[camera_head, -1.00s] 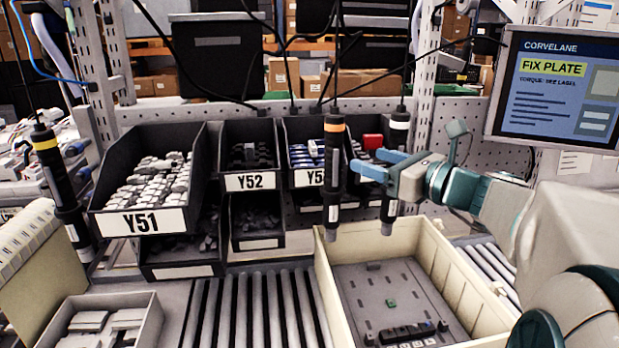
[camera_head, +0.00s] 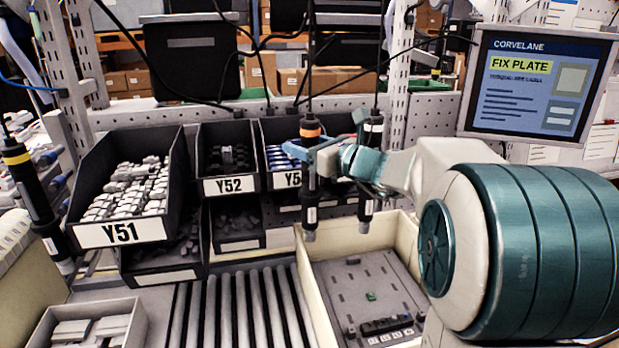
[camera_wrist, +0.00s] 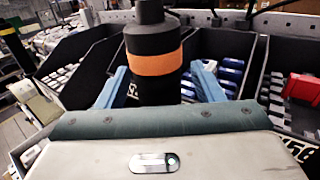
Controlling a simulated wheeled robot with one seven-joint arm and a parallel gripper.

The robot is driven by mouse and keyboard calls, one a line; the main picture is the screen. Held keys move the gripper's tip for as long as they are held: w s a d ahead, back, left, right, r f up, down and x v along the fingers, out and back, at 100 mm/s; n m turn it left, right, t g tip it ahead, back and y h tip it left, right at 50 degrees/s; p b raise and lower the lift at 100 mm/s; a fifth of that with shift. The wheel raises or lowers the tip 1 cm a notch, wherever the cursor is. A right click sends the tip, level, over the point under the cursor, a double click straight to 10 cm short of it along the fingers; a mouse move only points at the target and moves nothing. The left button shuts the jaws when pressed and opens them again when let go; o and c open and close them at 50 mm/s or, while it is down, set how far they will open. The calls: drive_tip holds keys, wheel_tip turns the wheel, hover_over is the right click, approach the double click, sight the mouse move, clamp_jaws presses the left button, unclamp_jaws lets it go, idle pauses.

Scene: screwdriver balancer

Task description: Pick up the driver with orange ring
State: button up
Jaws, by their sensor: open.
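The driver with the orange ring (camera_head: 310,165) hangs upright from a cable over the left edge of the cream crate. Its orange ring (camera_wrist: 154,62) fills the middle of the wrist view. My gripper (camera_head: 307,150) is at the driver's upper body, just below the ring. In the wrist view its blue fingers (camera_wrist: 158,88) stand on either side of the driver, open, with a gap visible on both sides. The fingertips are partly hidden behind the driver and the gripper's body.
A white-ringed driver (camera_head: 371,160) hangs close on the right, beside my wrist. A yellow-ringed driver (camera_head: 32,195) hangs at far left. Parts bins (camera_head: 120,233) stand behind. The cream crate (camera_head: 312,290) holds a grey plate (camera_head: 350,290). A screen (camera_head: 538,85) is at upper right.

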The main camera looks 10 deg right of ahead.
drive_tip(key=shift+w+a, duration=0.3)
drive_tip(key=shift+w, duration=0.1)
clamp_jaws()
drive_tip(key=shift+r, duration=0.2)
